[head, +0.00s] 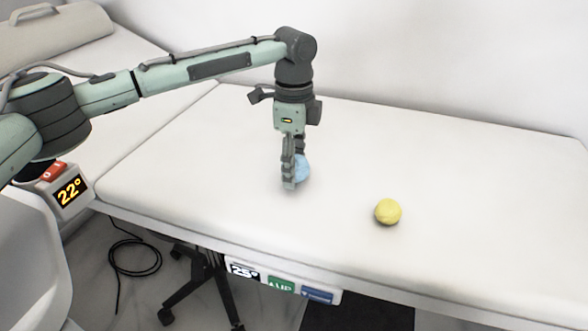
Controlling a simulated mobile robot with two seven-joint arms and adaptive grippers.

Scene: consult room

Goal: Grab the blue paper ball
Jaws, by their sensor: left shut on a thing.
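The blue paper ball (303,168) is at the middle of the white table, partly hidden behind the fingers of my left gripper (294,173). My left gripper points straight down and is shut on the ball. The ball is at or very near the table surface; I cannot tell whether it touches it. My right gripper is not in the view.
A yellow ball (388,211) lies on the white table (450,180), to the right of my left gripper and nearer the front edge. The right part of the table is clear. A white wall stands behind. A black cable (134,257) lies on the floor.

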